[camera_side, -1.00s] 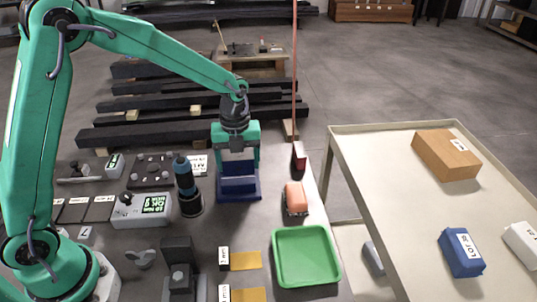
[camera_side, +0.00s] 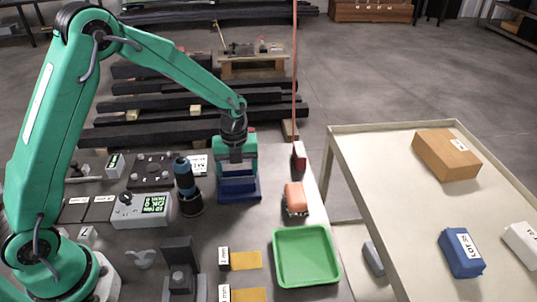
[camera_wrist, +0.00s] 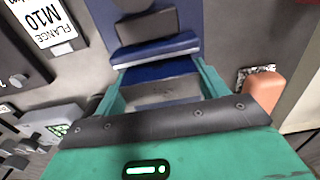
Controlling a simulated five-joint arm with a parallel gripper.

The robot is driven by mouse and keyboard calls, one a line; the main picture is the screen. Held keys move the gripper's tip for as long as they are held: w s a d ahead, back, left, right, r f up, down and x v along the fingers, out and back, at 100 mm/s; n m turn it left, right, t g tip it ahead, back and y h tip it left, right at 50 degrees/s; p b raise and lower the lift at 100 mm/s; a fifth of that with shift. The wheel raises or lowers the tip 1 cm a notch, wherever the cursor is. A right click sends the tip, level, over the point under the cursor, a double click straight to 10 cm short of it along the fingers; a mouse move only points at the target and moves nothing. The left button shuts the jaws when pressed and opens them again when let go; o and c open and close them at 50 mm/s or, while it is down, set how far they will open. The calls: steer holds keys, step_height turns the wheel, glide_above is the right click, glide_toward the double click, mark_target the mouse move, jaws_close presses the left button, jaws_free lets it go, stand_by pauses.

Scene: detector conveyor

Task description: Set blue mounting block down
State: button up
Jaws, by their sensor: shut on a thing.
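The blue mounting block (camera_side: 237,171) is between the green fingers of my gripper (camera_side: 237,164), which is shut on it and points down. In the wrist view the block (camera_wrist: 158,72) shows as a dark blue strip between the fingertips (camera_wrist: 160,82). A blue stand (camera_side: 240,196) with a broad base is directly below and around the block in the side view.
A dark tool with a blue cap (camera_side: 187,188) stands close left of the stand. A green tray (camera_side: 306,257) lies in front. A beige cart (camera_side: 390,190) stands at the right.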

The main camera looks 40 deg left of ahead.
mark_target(237, 166)
steer(key=shift+f, duration=0.1)
steer(key=o, duration=1.2)
steer(key=shift+c, duration=0.2)
step_height(237, 166, up, 12)
stand_by(0.6)
